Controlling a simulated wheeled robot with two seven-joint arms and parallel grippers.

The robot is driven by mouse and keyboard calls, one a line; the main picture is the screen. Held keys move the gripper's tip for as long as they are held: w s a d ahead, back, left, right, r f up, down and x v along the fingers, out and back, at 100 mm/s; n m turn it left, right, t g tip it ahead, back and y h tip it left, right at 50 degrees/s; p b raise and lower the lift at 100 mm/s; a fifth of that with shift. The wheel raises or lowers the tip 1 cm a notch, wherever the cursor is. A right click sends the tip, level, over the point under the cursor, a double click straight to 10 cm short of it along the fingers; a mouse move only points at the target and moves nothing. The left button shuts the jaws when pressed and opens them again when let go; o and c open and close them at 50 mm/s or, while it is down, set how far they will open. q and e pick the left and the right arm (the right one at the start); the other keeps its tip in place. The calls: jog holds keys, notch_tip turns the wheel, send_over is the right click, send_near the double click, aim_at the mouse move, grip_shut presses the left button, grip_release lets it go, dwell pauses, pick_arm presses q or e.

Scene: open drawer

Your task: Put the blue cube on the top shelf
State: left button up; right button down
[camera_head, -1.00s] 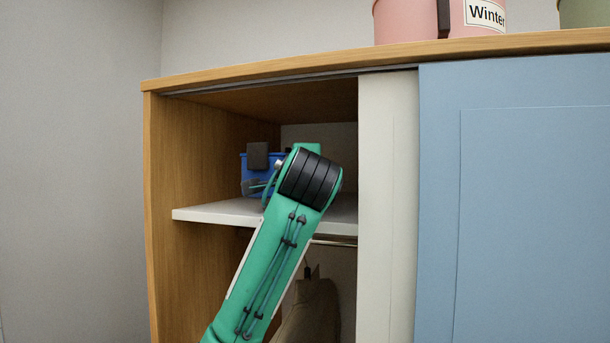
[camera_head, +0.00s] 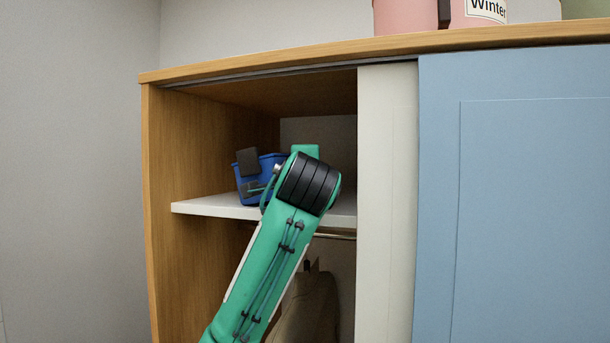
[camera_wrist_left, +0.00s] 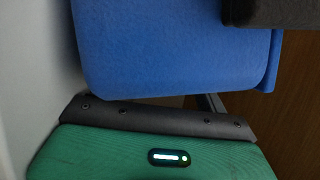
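The blue cube (camera_head: 245,185) is at the top shelf (camera_head: 205,206) of the open cabinet bay, tilted, its right side hidden behind my green left arm. It looks like a small blue box with a rim. Whether its base touches the shelf cannot be told. My left gripper (camera_head: 250,168) is at the cube, with a dark finger over its upper front; the other finger is hidden. It appears shut on the cube. In the left wrist view the blue cube (camera_wrist_left: 175,50) fills the top, with a dark finger (camera_wrist_left: 270,12) at the upper right. My right gripper is out of view.
The cabinet's wooden left wall (camera_head: 190,150) and top board (camera_head: 300,62) bound the bay. A white panel (camera_head: 387,200) and blue door (camera_head: 520,200) close off the right. A rail and a brown item (camera_head: 310,305) are below the shelf. Pink boxes (camera_head: 405,15) stand on top.

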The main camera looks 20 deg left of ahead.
pick_arm(q)
jog(key=shift+w+d+f, duration=0.15)
jog(key=shift+d+f, duration=0.05)
jog(key=shift+f, duration=0.3)
jog(key=shift+a+r+p, duration=0.1)
jog(key=shift+r+p, duration=0.3)
jog(key=shift+r, duration=0.1)
jog(key=b+v, duration=0.1)
jog(key=v, duration=0.4)
jog(key=b+v, duration=0.2)
jog(key=v, duration=0.4)
jog(key=shift+s+a+r+b, duration=0.1)
jog(key=shift+s+r+b, duration=0.1)
jog(key=shift+b, duration=0.1)
jog(key=shift+s, duration=0.4)
jog(key=shift+r, duration=0.1)
